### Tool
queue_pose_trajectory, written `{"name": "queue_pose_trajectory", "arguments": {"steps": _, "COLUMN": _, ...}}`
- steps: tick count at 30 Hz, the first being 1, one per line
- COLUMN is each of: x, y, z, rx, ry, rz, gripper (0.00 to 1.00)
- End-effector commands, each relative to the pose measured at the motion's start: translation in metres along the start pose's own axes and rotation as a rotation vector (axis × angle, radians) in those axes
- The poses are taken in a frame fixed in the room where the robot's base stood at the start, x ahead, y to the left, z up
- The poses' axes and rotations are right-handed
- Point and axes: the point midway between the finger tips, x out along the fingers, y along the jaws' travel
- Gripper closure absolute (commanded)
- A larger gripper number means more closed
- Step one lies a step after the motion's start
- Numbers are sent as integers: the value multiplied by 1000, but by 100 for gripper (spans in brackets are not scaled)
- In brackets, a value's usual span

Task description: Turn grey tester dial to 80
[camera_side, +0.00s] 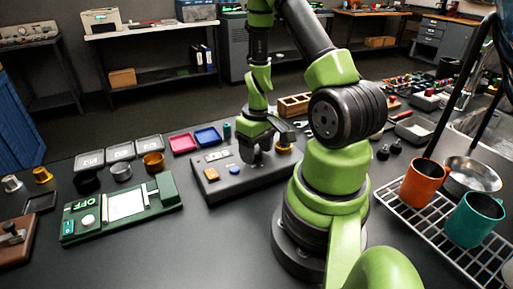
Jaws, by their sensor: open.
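The grey tester (262,186) is a dark grey box lying on the bench in the middle of the view. Its top carries an orange square part (211,174), a blue round button (234,170) and a small light display (216,155). A brass-coloured round part (284,148) shows at its right end, beside my gripper. My gripper (256,160) is open, pointing down over the right half of the tester. Its fingers and wrist cover part of the tester's top. I cannot make out a dial scale or any reading, nor whether the fingers touch anything.
A green device (150,197) marked OFF lies to the left. A rack (440,232) with orange (423,184) and teal (474,219) mugs stands right. The front bench is clear.

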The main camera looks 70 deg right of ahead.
Motion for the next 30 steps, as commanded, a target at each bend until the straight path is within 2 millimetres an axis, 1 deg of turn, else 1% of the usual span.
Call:
{"name": "queue_pose_trajectory", "arguments": {"steps": 5, "x": -3, "y": 0, "z": 0, "rx": -1, "ry": 2, "rz": -2, "gripper": 40}}
{"name": "queue_pose_trajectory", "arguments": {"steps": 11, "x": -18, "y": 0, "z": -1, "rx": -1, "ry": 6, "rz": -3, "gripper": 40}}
{"name": "queue_pose_trajectory", "arguments": {"steps": 14, "x": -28, "y": 1, "z": 0, "rx": -1, "ry": 4, "rz": 3, "gripper": 40}}
{"name": "queue_pose_trajectory", "arguments": {"steps": 15, "x": -38, "y": 0, "z": -2, "rx": -1, "ry": 8, "rz": 2, "gripper": 40}}
{"name": "queue_pose_trajectory", "arguments": {"steps": 18, "x": -57, "y": 1, "z": -1, "rx": 1, "ry": 8, "rz": 4, "gripper": 40}}
{"name": "queue_pose_trajectory", "arguments": {"steps": 24, "x": -86, "y": 0, "z": -1, "rx": 1, "ry": 5, "rz": 2, "gripper": 40}}
{"name": "queue_pose_trajectory", "arguments": {"steps": 27, "x": -95, "y": 0, "z": -1, "rx": 1, "ry": 4, "rz": 1, "gripper": 40}}
{"name": "queue_pose_trajectory", "arguments": {"steps": 30, "x": -98, "y": 0, "z": 0, "rx": 0, "ry": 1, "rz": 1, "gripper": 40}}
